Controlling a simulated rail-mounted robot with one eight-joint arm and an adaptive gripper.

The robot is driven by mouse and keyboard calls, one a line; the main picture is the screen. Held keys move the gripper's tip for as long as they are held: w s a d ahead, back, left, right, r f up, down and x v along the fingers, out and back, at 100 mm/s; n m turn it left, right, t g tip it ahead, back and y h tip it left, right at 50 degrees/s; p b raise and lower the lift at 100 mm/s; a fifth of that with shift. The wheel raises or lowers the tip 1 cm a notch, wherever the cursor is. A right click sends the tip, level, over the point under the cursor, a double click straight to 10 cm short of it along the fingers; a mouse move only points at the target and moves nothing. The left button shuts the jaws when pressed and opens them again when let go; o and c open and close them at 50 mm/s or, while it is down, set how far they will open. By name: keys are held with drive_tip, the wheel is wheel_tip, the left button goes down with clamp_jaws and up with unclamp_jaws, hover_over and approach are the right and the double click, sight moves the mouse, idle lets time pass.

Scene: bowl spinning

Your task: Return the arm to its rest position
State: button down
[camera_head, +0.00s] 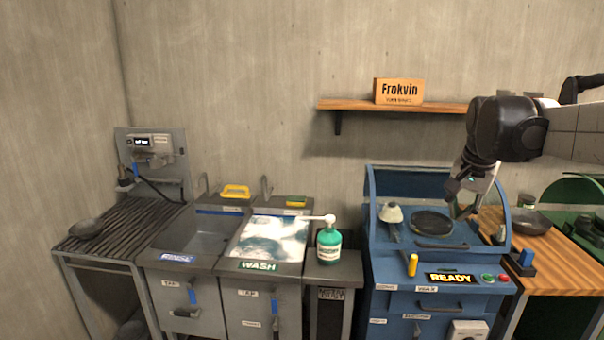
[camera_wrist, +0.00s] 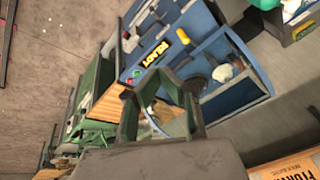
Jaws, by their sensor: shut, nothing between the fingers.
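My arm (camera_head: 560,135) reaches in from the right edge in the head view. My gripper (camera_head: 460,198) hangs in front of the right part of the blue machine (camera_head: 440,284), with its fingers pointing down. It is shut with nothing held. In the wrist view my gripper's dark fingers (camera_wrist: 160,92) show in front of the blue machine (camera_wrist: 195,45) and a wooden top. A dark round bowl or disc (camera_head: 432,222) sits inside the blue machine, below and left of the gripper. The fingers hide part of the machine's right side.
A wall shelf (camera_head: 355,104) with a "Frokvin" box (camera_head: 399,92) is left of the arm. A wooden counter (camera_head: 540,257) with a dark pan (camera_head: 531,222) and a green machine (camera_head: 588,238) stand at right. Sinks (camera_head: 205,236) and a green bottle (camera_head: 329,246) are at left.

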drive_tip(key=s+a+f+n+t, duration=0.1)
drive_tip(key=s+a+f+n, duration=0.2)
drive_tip(key=s+a, duration=0.2)
drive_tip(key=s+a+f+n+t, duration=0.1)
drive_tip(key=s+a+f+n, duration=0.2)
drive_tip(key=s, duration=0.9)
drive_tip(key=s+a+f+n+t+y, duration=0.1)
drive_tip(key=s+a+f+n, duration=0.1)
drive_tip(key=s+a+f, duration=0.3)
drive_tip(key=s+a, duration=0.2)
drive_tip(key=s, duration=0.1)
drive_tip(key=shift+s+a+n, duration=0.2)
drive_tip(key=shift+s+n, duration=0.15)
drive_tip(key=shift+n, duration=0.05)
drive_tip(key=shift+f, duration=0.1)
idle(1.7)
